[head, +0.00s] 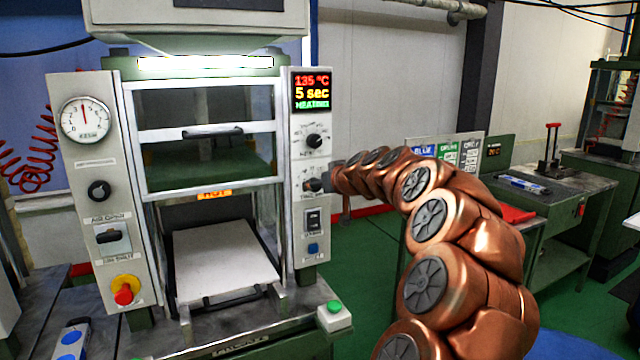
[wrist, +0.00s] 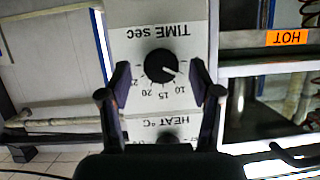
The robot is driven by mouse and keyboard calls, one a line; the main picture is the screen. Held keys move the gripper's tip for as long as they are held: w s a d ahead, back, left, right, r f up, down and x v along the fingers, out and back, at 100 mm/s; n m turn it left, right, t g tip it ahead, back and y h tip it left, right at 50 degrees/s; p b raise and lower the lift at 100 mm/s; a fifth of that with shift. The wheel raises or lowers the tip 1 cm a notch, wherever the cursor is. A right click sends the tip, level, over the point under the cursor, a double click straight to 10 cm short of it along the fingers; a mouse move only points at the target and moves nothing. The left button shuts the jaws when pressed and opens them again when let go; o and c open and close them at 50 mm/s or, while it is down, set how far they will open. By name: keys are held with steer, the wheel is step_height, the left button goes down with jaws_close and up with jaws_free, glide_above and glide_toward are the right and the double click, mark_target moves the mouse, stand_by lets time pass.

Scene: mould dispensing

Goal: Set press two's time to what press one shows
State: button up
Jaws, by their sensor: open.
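The near press (head: 300,185) fills the left of the head view; its front plate is cut off and its number is hard to read. Its display (head: 312,92) reads 135 °C, 5 sec and HEATING. In the wrist view, upside down, the black TIME sec knob (wrist: 160,67) has its white mark towards the lower right, near or past the 10. My gripper (wrist: 160,80) is open, with one finger on each side of this knob; contact cannot be told. In the head view my gripper (head: 326,183) is at the lower knob, largely hiding it. The HEAT knob (head: 314,141) sits above.
The press door carries an orange HOT label (head: 214,194), also in the wrist view (wrist: 288,38). A rocker switch (head: 312,220) and blue button (head: 313,248) lie below the knob. A small orange display (head: 493,150) behind is too small to read. Another machine (head: 612,110) stands far right.

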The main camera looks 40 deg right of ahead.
steer(key=shift+w+d+f, duration=0.15)
steer(key=shift+w+f, duration=0.1)
steer(key=shift+w, duration=0.2)
